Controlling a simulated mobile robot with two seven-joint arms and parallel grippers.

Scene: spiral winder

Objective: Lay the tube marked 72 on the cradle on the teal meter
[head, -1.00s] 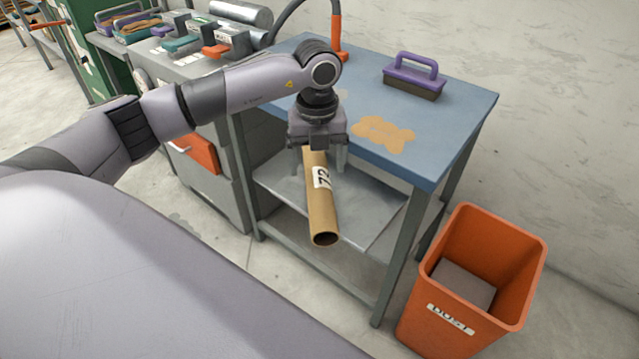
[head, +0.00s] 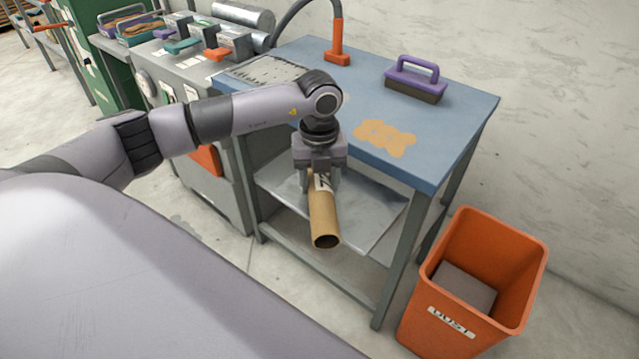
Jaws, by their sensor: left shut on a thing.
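The brown cardboard tube (head: 323,218) has a white label, partly covered, and its open end points toward me. My left gripper (head: 320,185) is shut on the tube at its label, and its palm hides the tube's far end. The tube is in front of the blue-topped table, over the grey lower shelf; I cannot tell whether it touches the shelf. A small device with a teal part (head: 182,46), seemingly the teal meter, stands on the grey bench at the upper left. Its cradle is too small to make out. My right gripper is not in view.
The blue table (head: 455,110) bears a purple-handled block (head: 415,82), a tan patch and an orange-based hose (head: 337,50). An orange bin (head: 425,325) stands at the lower right. An orange-fronted device (head: 217,55) stands beside the teal one. Metal rolls lie behind.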

